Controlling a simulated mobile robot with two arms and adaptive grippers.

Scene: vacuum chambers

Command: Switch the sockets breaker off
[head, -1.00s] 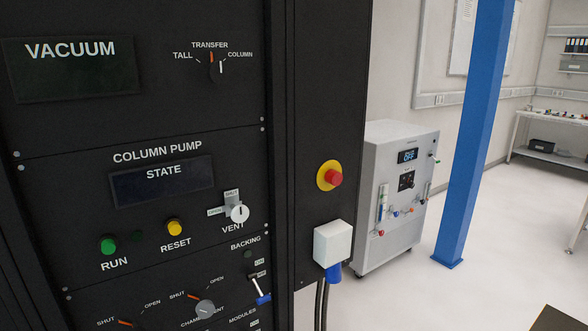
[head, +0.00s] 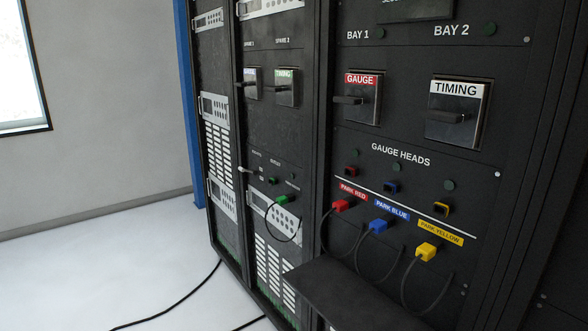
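No breaker that I can read as the sockets one shows in the head view. A small lever with a pale tip (head: 246,170) sticks out of the middle rack panel, among labels too small to read. Neither my left nor my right gripper is in view.
Black racks fill the middle and right. The GAUGE module (head: 362,97) and TIMING module (head: 458,112) sit above red (head: 342,205), blue (head: 378,226) and yellow (head: 427,252) plugs. A dark shelf (head: 350,296) juts out below. Cables cross the floor (head: 110,270), otherwise clear at left.

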